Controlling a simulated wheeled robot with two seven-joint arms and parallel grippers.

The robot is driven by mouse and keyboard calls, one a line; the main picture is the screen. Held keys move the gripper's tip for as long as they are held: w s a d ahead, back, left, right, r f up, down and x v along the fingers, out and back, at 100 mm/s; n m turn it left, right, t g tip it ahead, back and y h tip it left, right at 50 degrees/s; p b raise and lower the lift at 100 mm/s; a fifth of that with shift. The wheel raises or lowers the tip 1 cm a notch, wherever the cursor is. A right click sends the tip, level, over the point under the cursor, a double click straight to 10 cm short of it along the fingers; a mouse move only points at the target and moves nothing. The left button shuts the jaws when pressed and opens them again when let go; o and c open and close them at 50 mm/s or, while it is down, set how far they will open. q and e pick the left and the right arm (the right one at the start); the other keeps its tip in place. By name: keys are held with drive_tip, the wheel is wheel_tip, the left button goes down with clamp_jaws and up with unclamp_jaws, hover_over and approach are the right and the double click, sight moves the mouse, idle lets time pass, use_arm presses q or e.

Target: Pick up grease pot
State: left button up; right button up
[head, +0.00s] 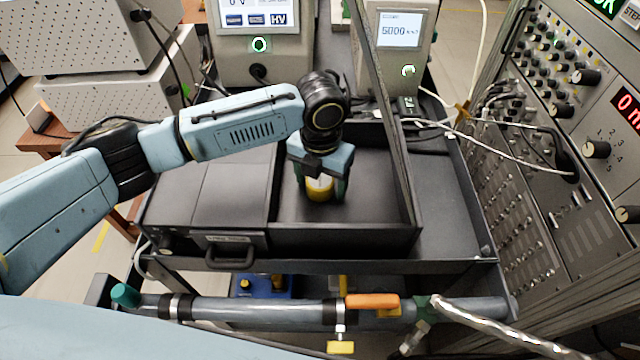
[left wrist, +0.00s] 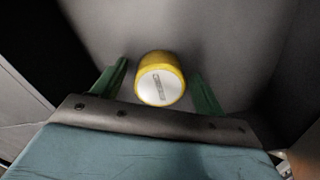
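The grease pot (head: 319,188) is a small yellow pot with a white labelled lid. It stands on the floor of the open black box compartment (head: 375,205). In the left wrist view the pot (left wrist: 160,78) shows between two green fingers, with a visible gap on each side. My left gripper (head: 321,190) reaches down into the compartment with its fingers on either side of the pot. It is open, and it also shows in the left wrist view (left wrist: 160,90). My right gripper is not in view.
Compartment walls stand close around my left gripper, and a raised dark lid edge (head: 385,120) is just right of it. Instruments with screens (head: 400,45) stand behind. A tall control rack (head: 560,130) is at the right. A pipe with an orange-handled valve (head: 372,301) runs in front.

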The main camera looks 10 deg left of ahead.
use_arm(q)
drive_tip(key=c, duration=1)
drive_tip(key=shift+o, duration=0.2)
